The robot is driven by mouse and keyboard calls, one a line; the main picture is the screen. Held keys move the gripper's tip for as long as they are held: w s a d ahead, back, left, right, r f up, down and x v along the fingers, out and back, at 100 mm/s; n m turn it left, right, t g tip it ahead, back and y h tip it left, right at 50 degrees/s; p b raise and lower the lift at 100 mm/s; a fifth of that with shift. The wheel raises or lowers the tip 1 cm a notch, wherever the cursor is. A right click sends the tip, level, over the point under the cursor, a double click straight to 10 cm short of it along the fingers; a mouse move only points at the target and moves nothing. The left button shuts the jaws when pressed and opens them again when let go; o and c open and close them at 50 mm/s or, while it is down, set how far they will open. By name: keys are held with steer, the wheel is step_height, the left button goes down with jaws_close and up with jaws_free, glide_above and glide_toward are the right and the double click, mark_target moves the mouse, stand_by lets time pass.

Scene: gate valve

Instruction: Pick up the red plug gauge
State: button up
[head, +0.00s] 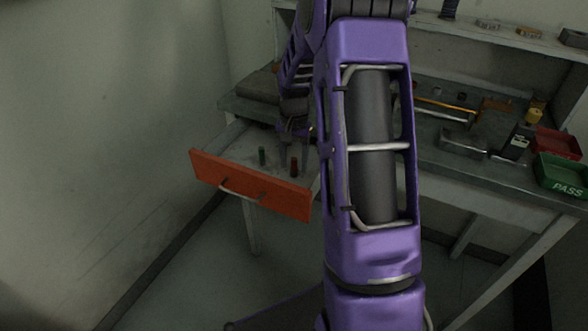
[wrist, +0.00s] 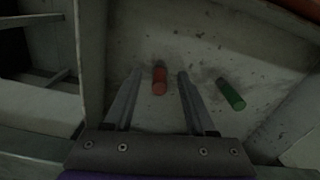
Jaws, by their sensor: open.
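The red plug gauge (wrist: 159,82) stands in the open drawer, and it also shows in the head view (head: 294,166). My gripper (wrist: 160,76) is open, and in the wrist view the red gauge appears between its two fingers, with a gap on each side. In the head view my gripper (head: 293,158) is over the drawer, close to the red gauge, and partly hidden by my arm. I cannot tell how far the fingertips are above the drawer floor. A green plug gauge (wrist: 230,94) stands to the right of the fingers in the wrist view.
The drawer has an orange front (head: 250,186) with a metal handle, and its side wall (wrist: 92,60) is close left of the fingers in the wrist view. The workbench (head: 440,175) beside it holds tools, a red bin (head: 556,143) and a green PASS bin (head: 562,175).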

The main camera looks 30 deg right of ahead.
jaws_close()
stand_by(0.3)
